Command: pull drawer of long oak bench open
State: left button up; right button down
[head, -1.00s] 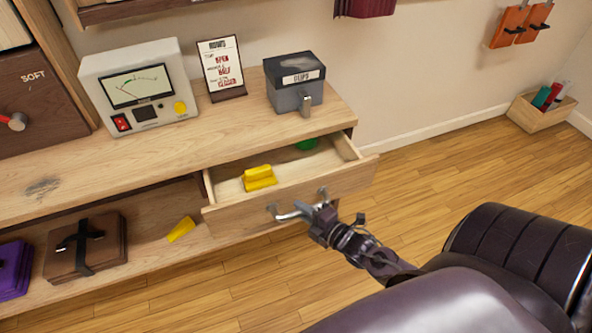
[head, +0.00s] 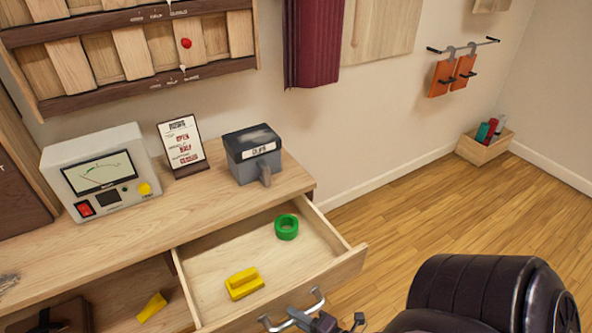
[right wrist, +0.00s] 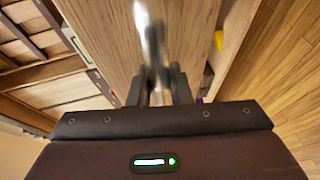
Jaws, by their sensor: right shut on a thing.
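The drawer (head: 345,272) of the long oak bench (head: 110,236) is pulled well out. A green ring (head: 286,227) and a yellow block (head: 244,284) lie inside it. A metal bar handle (head: 292,317) is on the drawer front. My right gripper (head: 318,324) is at the handle, partly cut off by the bottom edge of the head view. In the right wrist view its fingers (right wrist: 160,85) are closed around the shiny handle (right wrist: 149,35), with the wooden drawer front (right wrist: 105,35) behind. My left gripper is not in view.
On the bench top stand a meter box (head: 100,172), a sign (head: 182,146) and a grey box (head: 252,154). Another yellow piece (head: 152,307) lies on the shelf below.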

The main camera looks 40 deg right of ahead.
jog(key=c, duration=1.3)
grip_release()
jog(key=v, duration=0.7)
jog(key=shift+s+d+r, duration=0.1)
jog(key=shift+s, duration=0.3)
